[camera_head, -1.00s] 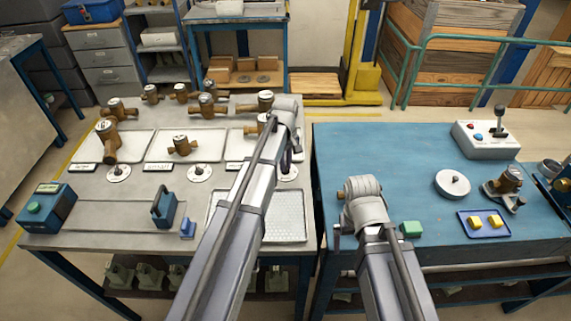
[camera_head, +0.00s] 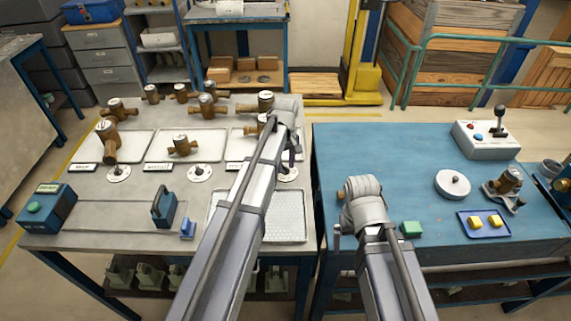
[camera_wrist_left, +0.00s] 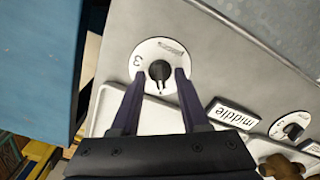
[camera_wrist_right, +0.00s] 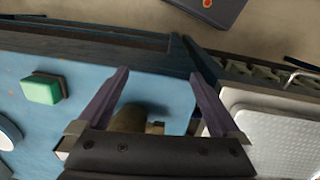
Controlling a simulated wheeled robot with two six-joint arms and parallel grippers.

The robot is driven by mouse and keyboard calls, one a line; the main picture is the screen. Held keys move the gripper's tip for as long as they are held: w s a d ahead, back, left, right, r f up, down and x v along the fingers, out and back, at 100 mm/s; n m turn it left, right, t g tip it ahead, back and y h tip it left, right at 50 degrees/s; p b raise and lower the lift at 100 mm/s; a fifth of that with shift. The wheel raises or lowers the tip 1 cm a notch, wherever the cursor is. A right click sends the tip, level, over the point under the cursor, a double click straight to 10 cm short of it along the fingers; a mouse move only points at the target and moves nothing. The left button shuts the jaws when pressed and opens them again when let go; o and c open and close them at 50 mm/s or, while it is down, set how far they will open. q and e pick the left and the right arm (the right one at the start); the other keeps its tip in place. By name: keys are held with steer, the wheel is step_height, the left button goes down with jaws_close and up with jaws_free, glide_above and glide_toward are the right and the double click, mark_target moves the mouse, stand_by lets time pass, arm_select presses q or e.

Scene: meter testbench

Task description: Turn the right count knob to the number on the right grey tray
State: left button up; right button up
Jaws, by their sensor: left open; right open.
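The right count knob (camera_wrist_left: 160,70) is a small black knob on a round white dial (camera_wrist_left: 148,60) with a "3" at its left edge. In the head view the dial (camera_head: 288,172) sits before the right grey tray (camera_head: 238,152), partly hidden by my left arm. My left gripper (camera_wrist_left: 160,76) is open, with one fingertip on each side of the knob; I cannot tell whether they touch it. The tray carries a brass meter (camera_head: 265,121); I cannot read a number there. My right gripper (camera_wrist_right: 158,76) is open and empty at the blue table's left edge.
A "middle" label (camera_wrist_left: 233,113) and another dial (camera_wrist_left: 291,125) lie beside the right one. A perforated tray (camera_head: 288,218) lies under my left arm. The blue table (camera_head: 380,150) holds a green block (camera_head: 411,229) and a joystick box (camera_head: 487,140).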

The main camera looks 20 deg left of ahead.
mark_target(286, 168)
arm_select(q)
steer(key=shift+r+p, duration=3.85)
steer(key=shift+r, duration=0.1)
steer(key=shift+s+d+f, duration=0.1)
steer(key=shift+s, duration=0.05)
steer(key=s+d+m, duration=0.2)
steer(key=s+d, duration=0.1)
steer(key=s, duration=0.1)
steer(key=s+d+f+m+b, duration=0.1)
steer(key=s+d+m, duration=0.1)
steer(key=s, duration=0.3)
steer(key=s+d+m, duration=0.2)
steer(key=s+d, duration=0.2)
steer(key=shift+s+d+f+m+y, duration=0.1)
steer(key=shift+s+f+m+y, duration=0.05)
steer(key=shift+s+m+y, duration=0.2)
steer(key=s+d+m+b, duration=0.1)
steer(key=s+d+m, duration=0.3)
steer(key=s, duration=0.6)
steer(key=shift+f+m, duration=0.35)
steer(key=shift+m, duration=0.8)
steer(key=shift+s+y, duration=0.1)
steer(key=shift+y, duration=0.15)
